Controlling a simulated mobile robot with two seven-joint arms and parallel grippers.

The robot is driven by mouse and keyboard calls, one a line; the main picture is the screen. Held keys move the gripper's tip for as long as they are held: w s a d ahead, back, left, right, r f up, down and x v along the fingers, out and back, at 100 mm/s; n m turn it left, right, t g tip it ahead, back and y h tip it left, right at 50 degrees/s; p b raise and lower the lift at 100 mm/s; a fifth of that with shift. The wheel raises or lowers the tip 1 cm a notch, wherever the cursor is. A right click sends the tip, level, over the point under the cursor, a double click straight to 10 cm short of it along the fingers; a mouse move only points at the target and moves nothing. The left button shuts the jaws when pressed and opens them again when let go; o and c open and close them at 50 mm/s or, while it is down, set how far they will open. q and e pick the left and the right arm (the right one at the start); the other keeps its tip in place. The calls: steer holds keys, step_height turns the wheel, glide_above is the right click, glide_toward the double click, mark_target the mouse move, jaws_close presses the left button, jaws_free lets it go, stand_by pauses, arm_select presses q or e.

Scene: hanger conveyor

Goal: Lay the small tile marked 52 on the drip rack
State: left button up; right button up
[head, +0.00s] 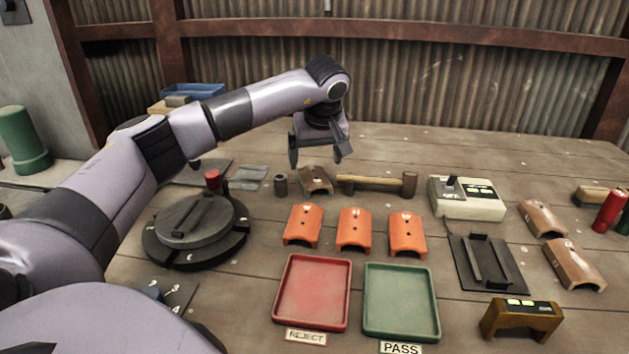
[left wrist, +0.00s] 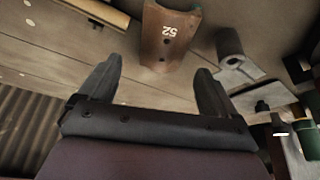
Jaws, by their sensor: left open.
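The small brown tile marked 52 (left wrist: 168,38) lies on the wooden bench, its number readable in the left wrist view. In the head view a brown tile (head: 316,181) lies below my left gripper, and appears to be the same one. My left gripper (head: 317,160) is open and empty, pointing down above the tile. In the left wrist view the tile is just beyond the open fingers (left wrist: 159,66), apart from them. I cannot tell for sure which fixture is the drip rack; a black plate with two raised rails (head: 485,262) lies empty at the right. My right gripper is not in view.
A dark cylinder (head: 281,185) and a wooden-handled mallet (head: 372,183) flank the tile closely. Several orange tiles (head: 354,230) lie in front, then a red tray (head: 313,292) and a green tray (head: 401,300). A round turntable (head: 196,230) stands left; a switch box (head: 467,197) stands right.

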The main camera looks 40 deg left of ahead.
mark_target(314, 172)
arm_select(q)
steer(key=x, duration=0.4)
steer(key=shift+s+d+f, duration=0.15)
steer(key=shift+s+f, duration=0.05)
steer(key=shift+f, duration=0.15)
steer(key=c, duration=1.3)
step_height(314, 172, up, 20)
steer(key=shift+r+p, duration=0.1)
steer(key=shift+p, duration=0.85)
